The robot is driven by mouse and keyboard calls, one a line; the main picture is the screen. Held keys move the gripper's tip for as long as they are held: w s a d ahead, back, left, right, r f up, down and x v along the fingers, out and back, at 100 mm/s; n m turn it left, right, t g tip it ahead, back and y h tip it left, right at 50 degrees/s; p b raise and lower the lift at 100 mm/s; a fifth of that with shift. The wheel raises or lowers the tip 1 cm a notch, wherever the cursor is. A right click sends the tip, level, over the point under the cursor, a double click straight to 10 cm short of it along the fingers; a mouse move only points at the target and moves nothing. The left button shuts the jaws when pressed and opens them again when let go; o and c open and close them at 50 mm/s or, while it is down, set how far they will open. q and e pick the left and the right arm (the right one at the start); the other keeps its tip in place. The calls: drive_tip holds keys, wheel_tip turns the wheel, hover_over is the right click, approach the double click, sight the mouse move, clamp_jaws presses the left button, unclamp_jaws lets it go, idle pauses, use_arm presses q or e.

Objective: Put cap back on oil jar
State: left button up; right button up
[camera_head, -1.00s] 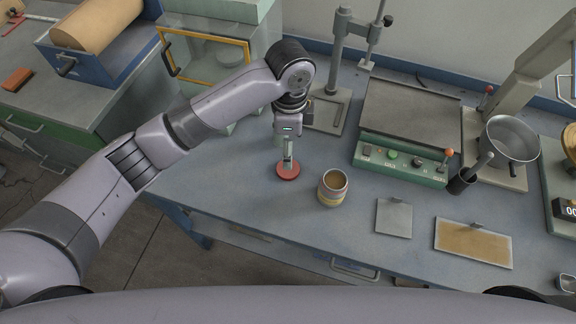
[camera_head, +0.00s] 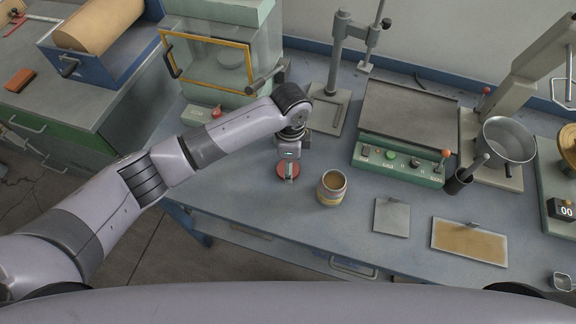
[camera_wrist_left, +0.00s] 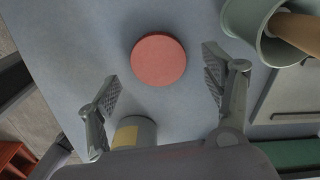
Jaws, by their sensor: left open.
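The fingers are spread and empty. The oil jar (camera_head: 331,188) stands upright and uncapped to the right of the cap, with a tan inside and a yellowish band. My right gripper is not in view.
A grey-green open vessel (camera_wrist_left: 240,20) and a yellow-labelled cylinder (camera_wrist_left: 133,132) show in the wrist view. The bench's front edge is close.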

use_arm(q)
drive_tip(key=shift+f, duration=0.85)
drive_tip(key=c, duration=0.8)
